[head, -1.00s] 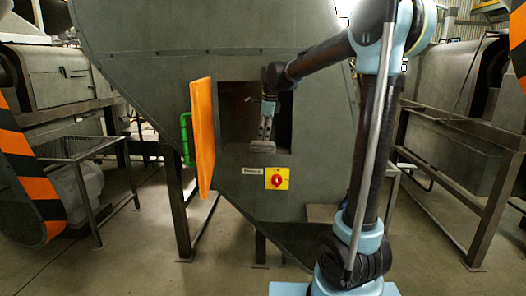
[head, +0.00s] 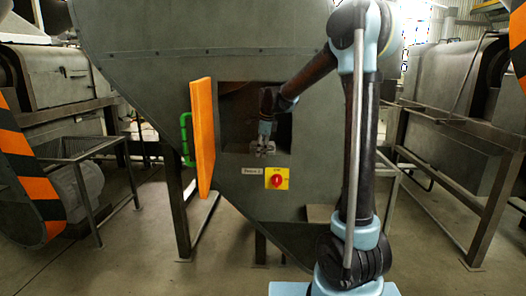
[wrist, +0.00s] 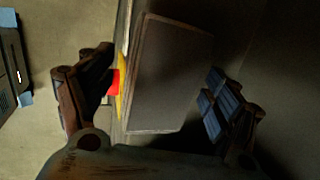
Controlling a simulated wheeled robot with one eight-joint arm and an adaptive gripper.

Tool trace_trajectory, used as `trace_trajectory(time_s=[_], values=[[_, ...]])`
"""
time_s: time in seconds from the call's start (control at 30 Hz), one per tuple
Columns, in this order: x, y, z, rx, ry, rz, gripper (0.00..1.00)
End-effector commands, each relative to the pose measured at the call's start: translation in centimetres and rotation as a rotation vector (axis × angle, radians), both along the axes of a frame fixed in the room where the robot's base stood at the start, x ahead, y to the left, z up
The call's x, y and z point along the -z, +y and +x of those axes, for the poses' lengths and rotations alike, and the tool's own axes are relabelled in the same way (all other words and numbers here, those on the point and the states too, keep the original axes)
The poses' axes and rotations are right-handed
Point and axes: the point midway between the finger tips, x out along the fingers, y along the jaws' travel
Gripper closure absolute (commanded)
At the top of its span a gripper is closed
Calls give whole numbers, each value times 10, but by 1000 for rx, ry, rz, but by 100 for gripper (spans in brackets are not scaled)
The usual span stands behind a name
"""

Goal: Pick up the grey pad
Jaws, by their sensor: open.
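The grey pad (wrist: 168,75) is a flat slab in the wrist view, lying between the two fingers. My gripper (wrist: 160,82) is open, with one finger on each side of the pad. A gap shows between the right finger and the pad; I cannot tell whether the left finger touches its edge. In the head view, my gripper (head: 263,147) points down inside the machine's opening, at its lower edge, and mostly hides the pad there.
The opening sits in a large grey machine (head: 300,210). Its orange door (head: 203,138) stands open on the left, with a green handle (head: 187,140). A red knob on a yellow plate (head: 277,179) is just below the opening.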

Motion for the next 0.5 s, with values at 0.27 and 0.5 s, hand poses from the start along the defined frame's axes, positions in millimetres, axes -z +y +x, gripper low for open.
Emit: trace_trajectory(time_s=[0.27,0.5], values=[[0,0,0,0,0,0,49],[0,0,0,0,0,0,68]])
